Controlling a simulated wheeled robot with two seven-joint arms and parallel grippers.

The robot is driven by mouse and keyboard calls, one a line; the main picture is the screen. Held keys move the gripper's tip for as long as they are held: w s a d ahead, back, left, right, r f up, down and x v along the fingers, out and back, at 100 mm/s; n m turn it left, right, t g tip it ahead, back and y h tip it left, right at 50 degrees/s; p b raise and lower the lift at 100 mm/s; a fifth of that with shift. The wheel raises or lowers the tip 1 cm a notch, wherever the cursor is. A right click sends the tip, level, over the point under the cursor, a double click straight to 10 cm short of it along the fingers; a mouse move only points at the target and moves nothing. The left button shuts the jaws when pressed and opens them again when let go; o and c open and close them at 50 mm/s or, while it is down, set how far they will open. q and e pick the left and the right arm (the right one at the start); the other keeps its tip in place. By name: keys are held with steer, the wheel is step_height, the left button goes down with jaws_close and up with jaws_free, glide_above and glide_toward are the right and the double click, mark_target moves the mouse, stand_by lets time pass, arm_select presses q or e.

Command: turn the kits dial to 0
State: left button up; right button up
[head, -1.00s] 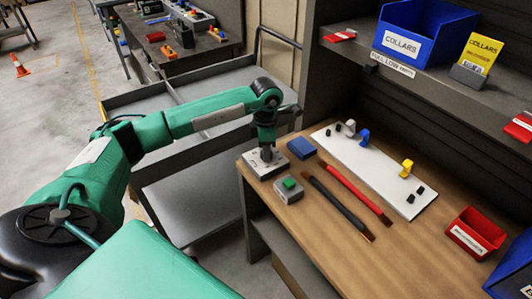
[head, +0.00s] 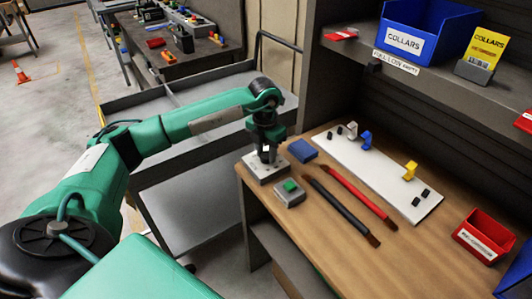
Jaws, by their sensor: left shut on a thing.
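The kits dial's box appears as a grey-white block (head: 262,173) at the left corner of the wooden bench. My left gripper (head: 266,158) points down onto the top of this block and is shut on the dial there. The gripper hides most of the dial, so its pointer and numbers cannot be read. My right gripper is not in view.
Beside the block are a grey box with a green button (head: 290,187) and a blue block (head: 302,150). A black bar (head: 338,203), a red bar (head: 358,197) and a white board (head: 385,180) lie to the right. A red bin (head: 482,236) stands farther right.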

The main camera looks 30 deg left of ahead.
mark_target(265, 154)
arm_select(q)
steer(key=shift+r+n, duration=0.1)
steer(key=shift+n, duration=0.3)
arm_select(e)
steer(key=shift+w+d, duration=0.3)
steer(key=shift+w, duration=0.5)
arm_select(q)
steer(key=o, duration=0.9)
steer(key=shift+o, duration=0.5)
steer(key=shift+r, duration=0.3)
step_height(265, 154, up, 13)
steer(key=b, duration=0.2)
steer(key=shift+a, duration=0.2)
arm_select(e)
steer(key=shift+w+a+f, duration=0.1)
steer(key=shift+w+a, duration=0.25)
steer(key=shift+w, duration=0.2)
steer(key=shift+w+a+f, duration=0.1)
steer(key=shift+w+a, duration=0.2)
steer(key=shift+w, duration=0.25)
